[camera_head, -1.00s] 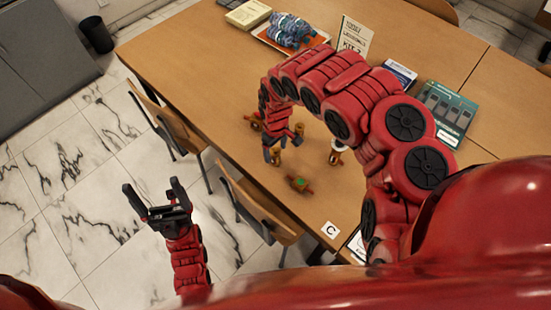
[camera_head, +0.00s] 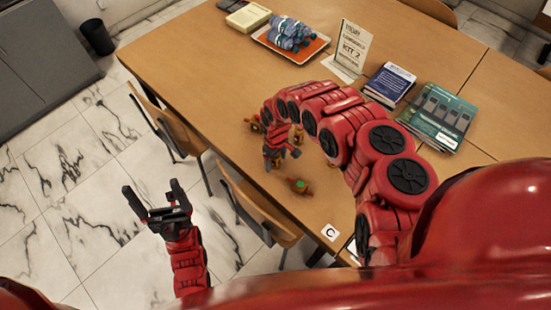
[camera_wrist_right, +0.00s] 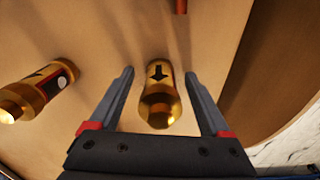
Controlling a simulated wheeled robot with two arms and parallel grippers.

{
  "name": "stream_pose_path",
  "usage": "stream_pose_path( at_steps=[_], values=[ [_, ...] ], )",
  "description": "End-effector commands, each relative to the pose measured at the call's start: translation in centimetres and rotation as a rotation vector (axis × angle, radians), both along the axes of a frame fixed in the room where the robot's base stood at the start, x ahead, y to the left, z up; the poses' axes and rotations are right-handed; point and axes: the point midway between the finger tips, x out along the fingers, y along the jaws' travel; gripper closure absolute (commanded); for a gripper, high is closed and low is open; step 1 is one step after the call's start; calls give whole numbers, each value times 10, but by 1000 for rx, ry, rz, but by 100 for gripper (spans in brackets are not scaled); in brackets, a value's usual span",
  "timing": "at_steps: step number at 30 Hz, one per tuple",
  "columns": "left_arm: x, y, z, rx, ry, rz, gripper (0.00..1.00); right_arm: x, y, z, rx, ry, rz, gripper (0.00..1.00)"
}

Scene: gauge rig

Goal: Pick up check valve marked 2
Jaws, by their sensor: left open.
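A brass valve (camera_wrist_right: 159,95) with a black arrow lies between the fingers of my right gripper (camera_wrist_right: 159,75) in the right wrist view. The fingers are open, with gaps on both sides of it. A second brass valve (camera_wrist_right: 38,92) with a dark band edged in red and white lies to the left. No number is readable on either. In the head view my right gripper (camera_head: 282,153) is low over the table and partly hides the valves there. A brass and reddish valve with a green spot (camera_head: 299,186) lies nearer the front edge. My left gripper (camera_head: 153,187) is open and empty over the floor.
Chairs (camera_head: 255,205) stand along that edge.

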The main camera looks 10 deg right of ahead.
Motion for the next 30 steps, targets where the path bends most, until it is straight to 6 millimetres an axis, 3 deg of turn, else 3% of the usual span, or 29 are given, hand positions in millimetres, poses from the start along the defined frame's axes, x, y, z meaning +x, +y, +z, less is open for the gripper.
stream_pose_path(
  at_steps=[2,13,30],
  values=[
    [0,0,0,0,0,0,10,0,0,0,0,0,0,31],
    [0,0,0,0,0,0,10,0,0,0,1,-1,0,98],
    [0,0,2,0,0,0,10,4,3,7,1,-2,0,100]
  ],
)
